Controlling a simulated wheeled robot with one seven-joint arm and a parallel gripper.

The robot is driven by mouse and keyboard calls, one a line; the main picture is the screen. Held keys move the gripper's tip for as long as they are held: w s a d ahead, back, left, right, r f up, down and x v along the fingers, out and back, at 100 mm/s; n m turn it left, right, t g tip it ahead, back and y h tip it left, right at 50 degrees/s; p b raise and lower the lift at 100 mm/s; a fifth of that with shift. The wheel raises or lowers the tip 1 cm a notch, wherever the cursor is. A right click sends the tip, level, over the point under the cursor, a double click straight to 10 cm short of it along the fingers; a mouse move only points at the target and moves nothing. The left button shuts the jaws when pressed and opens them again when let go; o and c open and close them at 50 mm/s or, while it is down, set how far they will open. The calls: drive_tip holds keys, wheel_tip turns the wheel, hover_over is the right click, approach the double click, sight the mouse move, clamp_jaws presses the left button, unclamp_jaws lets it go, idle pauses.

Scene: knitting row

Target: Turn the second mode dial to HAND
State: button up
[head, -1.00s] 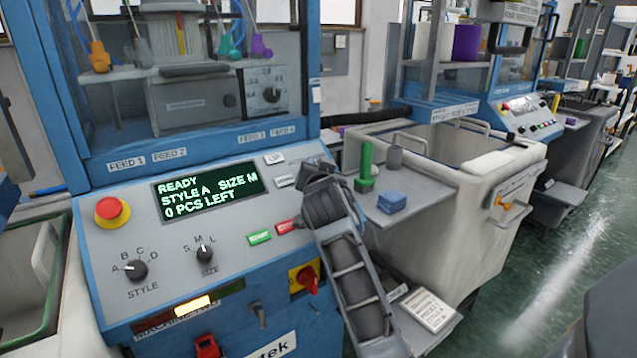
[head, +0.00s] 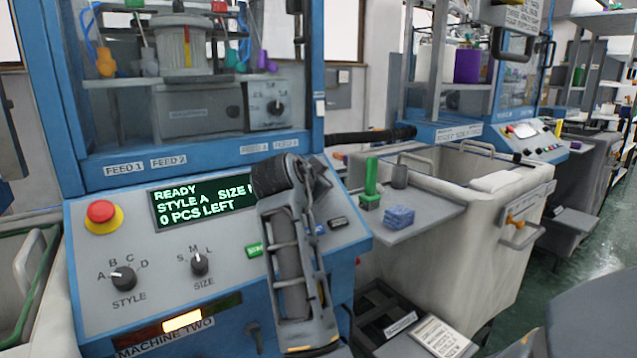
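The panel of machine two (head: 90,255) faces me, with a STYLE dial (head: 123,279) pointing toward A and a SIZE dial (head: 199,264) pointing toward M. Another dark dial (head: 275,108) sits on a pale plate inside the glazed cabinet; its lettering is too small to read. I see no readable HAND mark. My arm stands in front of the panel's right part. Its dark far end, where my gripper (head: 318,178) is, lies over the display's right edge; the fingers cannot be made out. No contact with a dial shows.
The display (head: 203,203) reads READY, STYLE A, 0 PCS LEFT. A red stop button (head: 102,214) is at the panel's left, a key switch (head: 254,335) below. A side shelf (head: 415,225) holds a green post and blue block; a large pale bin (head: 470,260) stands to the right.

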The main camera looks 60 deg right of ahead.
drive_tip(key=shift+f, duration=0.1)
drive_tip(key=o, duration=1.1)
drive_tip(key=shift+c, duration=0.2)
drive_tip(key=shift+a, duration=0.1)
drive_tip(key=v, duration=0.7)
drive_tip(key=shift+a, duration=0.3)
drive_tip(key=shift+a, duration=0.1)
